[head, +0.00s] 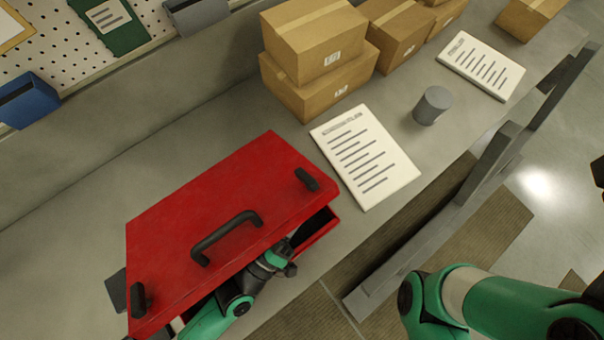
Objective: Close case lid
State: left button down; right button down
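The red case lid (190,215) is raised and tilted above the case body, with a black handle (226,236) in its middle and a black latch (306,179) near each end. A gap shows along the front side, where part of the red case body (316,232) is visible. My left arm's wrist (272,262) reaches up to this gap, and its end goes under the lid's front edge. The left fingertips are hidden there, so I cannot tell whether they touch the lid. My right arm (510,308) is at the lower right, its gripper out of view.
A white printed sheet (366,157) lies just right of the case. Cardboard boxes (316,62), a grey cylinder (432,106) and another sheet (481,65) stand or lie farther along the grey bench. A pegboard (60,50) is at the upper left.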

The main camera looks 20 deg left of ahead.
pick_arm(q)
jog(key=shift+s+d+f, duration=0.1)
jog(key=shift+d+f, duration=0.05)
jog(key=shift+f, duration=0.15)
dwell(0.7)
jog(key=shift+s+f, duration=0.15)
jog(key=shift+s, duration=0.1)
jog(key=v, duration=1.1)
jog(key=shift+b, duration=0.4)
jog(key=shift+w+r, duration=0.1)
jog(key=shift+r, duration=0.1)
